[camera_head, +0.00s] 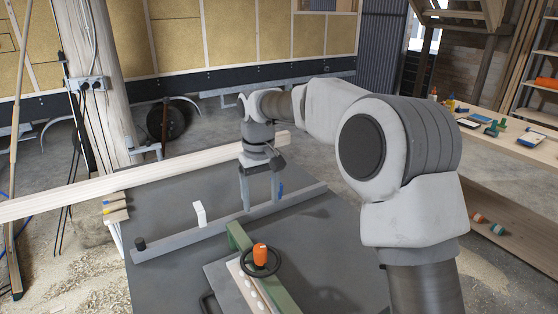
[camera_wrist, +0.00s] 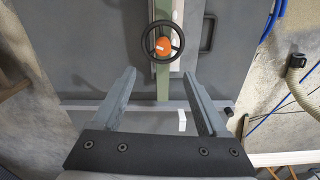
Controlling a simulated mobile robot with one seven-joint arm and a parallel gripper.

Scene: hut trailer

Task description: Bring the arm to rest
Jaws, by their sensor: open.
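My gripper (camera_head: 261,190) points down over the grey machine table, near the long grey fence bar (camera_head: 180,243) that crosses the table. In the wrist view my gripper (camera_wrist: 161,88) shows two fingers spread apart with nothing between them. The fingertips look close to the bar in the head view; I cannot tell whether they touch it. My arm reaches out from the right side of the head view and bends down at the wrist.
A black handwheel with an orange knob (camera_head: 260,254) stands on a green rail (camera_head: 238,236) near the gripper. A white bracket (camera_head: 200,214) stands by the bar. A long wooden beam (camera_head: 100,187) runs behind. A workbench (camera_head: 510,146) with small items is at right.

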